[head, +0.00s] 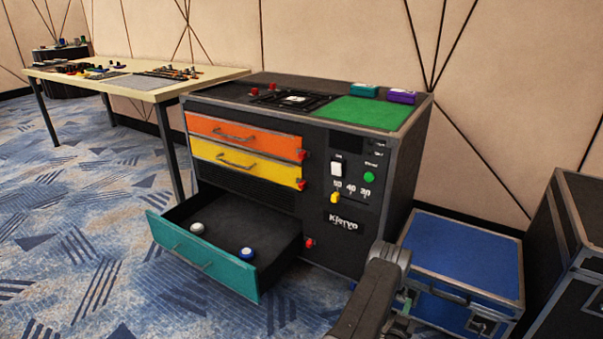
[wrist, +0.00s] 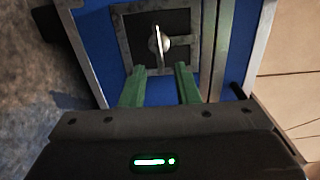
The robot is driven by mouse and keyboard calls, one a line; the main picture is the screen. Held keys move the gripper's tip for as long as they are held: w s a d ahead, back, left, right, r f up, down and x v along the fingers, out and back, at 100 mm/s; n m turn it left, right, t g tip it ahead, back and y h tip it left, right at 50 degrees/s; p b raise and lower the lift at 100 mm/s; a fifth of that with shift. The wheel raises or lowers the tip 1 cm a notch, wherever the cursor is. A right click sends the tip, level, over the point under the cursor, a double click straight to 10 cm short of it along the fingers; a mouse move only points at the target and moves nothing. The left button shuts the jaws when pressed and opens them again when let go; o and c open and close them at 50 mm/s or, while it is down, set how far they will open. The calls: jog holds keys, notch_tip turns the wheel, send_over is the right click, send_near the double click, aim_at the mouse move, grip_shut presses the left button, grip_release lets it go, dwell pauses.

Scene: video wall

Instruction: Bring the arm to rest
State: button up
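My gripper (wrist: 160,68) shows in the wrist view with its two green fingers apart and nothing between them. Beyond the fingertips is the blue case (wrist: 112,45) with its metal latch; I cannot tell how far the tips are from it. In the head view my dark arm is at the bottom, right of centre, in front of the gap between the black cabinet (head: 345,258) and the blue case (head: 462,250). The fingers are mostly hidden there.
The cabinet's teal bottom drawer (head: 190,252) is pulled out, with a white and a blue round object inside. The orange (head: 228,128) and yellow (head: 225,158) drawers are shut. A black case (head: 560,260) stands at right. A table (head: 155,85) stands at left; carpet before it is clear.

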jog(key=n, duration=0.2)
jog(key=w+r+n, duration=0.1)
jog(key=n, duration=0.1)
jog(key=w+d+n, duration=0.1)
jog(key=n, duration=0.1)
jog(key=shift+r+n, duration=0.15)
jog(key=shift+n, duration=0.25)
jog(key=shift+s+a, duration=0.1)
dwell(0.4)
